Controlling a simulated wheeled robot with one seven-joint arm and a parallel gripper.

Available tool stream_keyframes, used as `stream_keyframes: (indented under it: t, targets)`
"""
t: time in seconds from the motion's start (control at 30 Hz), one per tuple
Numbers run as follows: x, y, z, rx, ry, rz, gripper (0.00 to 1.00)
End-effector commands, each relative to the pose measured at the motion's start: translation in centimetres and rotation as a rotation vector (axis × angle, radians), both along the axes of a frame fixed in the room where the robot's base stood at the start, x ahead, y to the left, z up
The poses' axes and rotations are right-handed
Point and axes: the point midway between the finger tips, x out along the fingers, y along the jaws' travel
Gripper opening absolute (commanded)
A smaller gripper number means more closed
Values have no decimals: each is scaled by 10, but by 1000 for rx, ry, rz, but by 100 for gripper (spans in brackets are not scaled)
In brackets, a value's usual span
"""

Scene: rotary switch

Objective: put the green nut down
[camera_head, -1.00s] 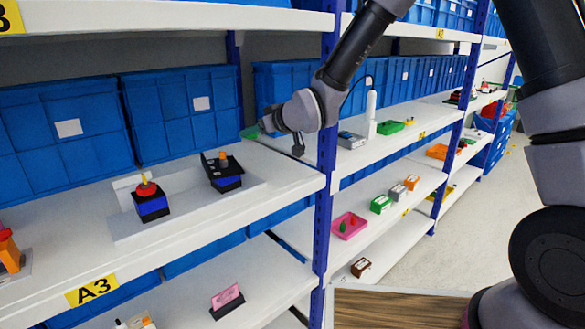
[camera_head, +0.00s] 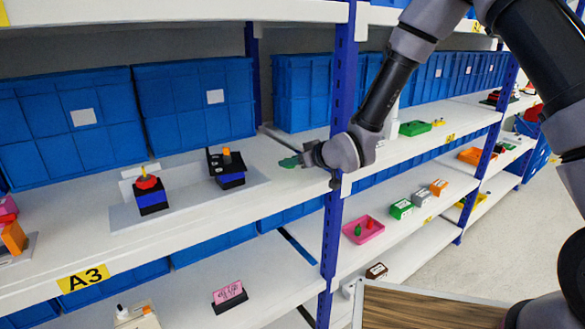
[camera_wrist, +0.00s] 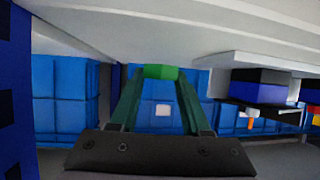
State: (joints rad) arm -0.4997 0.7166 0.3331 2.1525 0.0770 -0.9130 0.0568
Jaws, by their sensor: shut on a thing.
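My gripper (camera_head: 298,161) is shut on the green nut (camera_head: 288,163), which sits at the fingertips at the right end of the upper white shelf. In the wrist view, the nut (camera_wrist: 161,72) lies between the two fingers (camera_wrist: 160,85), close to the white shelf surface at the picture's top. I cannot tell whether the nut touches the shelf. To its left stand a rotary switch with an orange knob (camera_head: 227,160) and a red-topped switch (camera_head: 149,190) with a yellow peg, both on a white plate (camera_head: 187,206).
Blue bins (camera_head: 195,105) line the shelf's back. A blue upright post (camera_head: 338,150) stands just right of my gripper. Bare shelf (camera_head: 262,204) lies between the plate and the front edge. Lower shelves hold a pink tray (camera_head: 363,230) and small boxes.

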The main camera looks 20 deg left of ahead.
Motion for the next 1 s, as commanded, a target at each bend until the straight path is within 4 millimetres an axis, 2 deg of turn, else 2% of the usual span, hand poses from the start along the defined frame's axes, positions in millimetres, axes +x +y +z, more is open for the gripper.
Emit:
stream_keyframes:
  t: [0.03, 0.13, 0.5, 0.53, 0.57, 0.6, 1.0]
  targets:
    - [0, 0, -10, -2, 4, 0, 0]
    - [0, 0, -21, -1, 1, 1, 0]
    - [0, 0, -25, -1, 1, 1, 0]
    - [0, 0, -24, 0, 0, 0, 59]
    - [0, 0, -24, 0, 0, 0, 70]
    - [0, 0, -24, 0, 0, 0, 77]
    - [-2, -3, -19, 0, 0, 0, 77]
